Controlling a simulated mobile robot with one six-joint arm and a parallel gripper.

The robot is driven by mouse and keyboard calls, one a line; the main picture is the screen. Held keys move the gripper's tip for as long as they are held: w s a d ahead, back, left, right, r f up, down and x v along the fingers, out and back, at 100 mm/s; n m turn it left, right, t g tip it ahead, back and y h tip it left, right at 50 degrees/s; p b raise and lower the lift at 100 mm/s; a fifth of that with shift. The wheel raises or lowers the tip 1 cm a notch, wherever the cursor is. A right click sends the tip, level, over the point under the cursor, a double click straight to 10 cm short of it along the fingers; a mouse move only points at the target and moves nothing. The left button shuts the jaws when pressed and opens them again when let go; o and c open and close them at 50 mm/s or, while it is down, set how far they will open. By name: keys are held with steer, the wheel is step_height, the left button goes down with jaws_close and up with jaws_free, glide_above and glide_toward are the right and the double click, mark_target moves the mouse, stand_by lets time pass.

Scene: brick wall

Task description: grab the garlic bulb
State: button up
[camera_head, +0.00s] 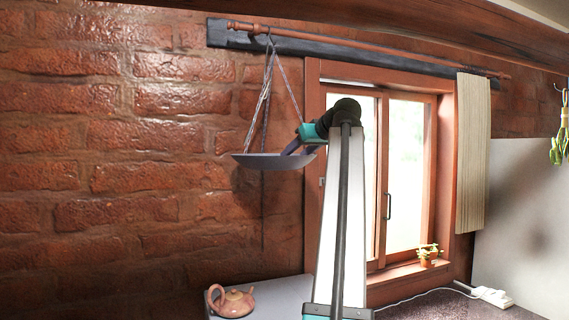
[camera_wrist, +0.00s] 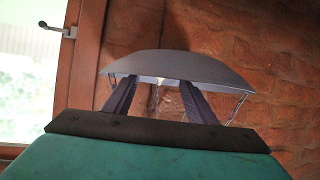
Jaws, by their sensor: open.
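No garlic bulb can be made out for sure. A grey hanging pan (camera_head: 262,160) hangs by chains from the wooden rod in the head view. In the wrist view the pan (camera_wrist: 180,66) appears upside down, across the front of my fingers. My gripper (camera_head: 290,148) is at the pan's right side, reaching over its rim in the head view. In the wrist view my gripper (camera_wrist: 160,82) has its two dark fingers apart. A small pale patch (camera_wrist: 158,85) shows between the fingertips; it is too small to identify. The pan's inside is mostly hidden.
The rod (camera_head: 350,43) runs above the window (camera_head: 405,170), with a curtain (camera_head: 471,150) at its right. A small potted plant (camera_head: 427,257) stands on the sill. The brick wall is behind.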

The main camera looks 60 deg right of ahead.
steer(key=p+x, duration=0.2)
steer(key=shift+w+f+p, duration=0.1)
steer(key=shift+w+p, duration=0.2)
steer(key=shift+w, duration=0.05)
steer(key=shift+p+x, duration=0.5)
steer(key=shift+x, duration=0.75)
steer(key=shift+s+f, duration=0.1)
steer(key=c, duration=0.8)
